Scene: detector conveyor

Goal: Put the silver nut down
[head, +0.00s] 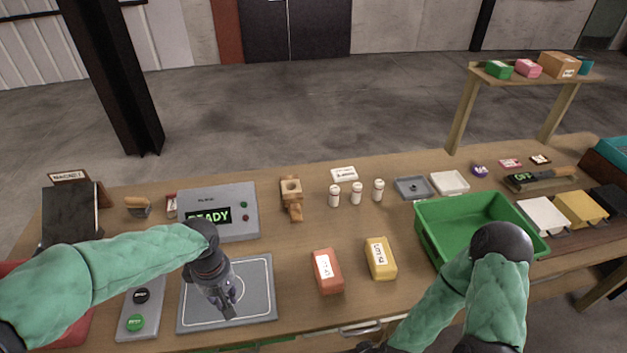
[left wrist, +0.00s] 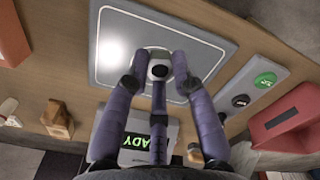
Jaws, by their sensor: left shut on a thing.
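My left gripper (head: 228,303) is over the grey detector plate (head: 196,316) in the head view, pointing down. In the left wrist view, my left gripper (left wrist: 159,75) is shut on the silver nut (left wrist: 158,60), a small pale ring with a dark centre between the fingertips. The nut is over the round mark in the middle of the plate (left wrist: 205,50); I cannot tell whether it touches it. In the head view the fingers hide the nut. My right arm enters at the lower right, with its fingers out of view.
The detector box (head: 240,198) reads READY behind the plate. A button panel (head: 138,310) with black and green buttons is left of it. A red block (head: 327,272) and a yellow block (head: 380,258) stand to the right, before a green bin (head: 430,243).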

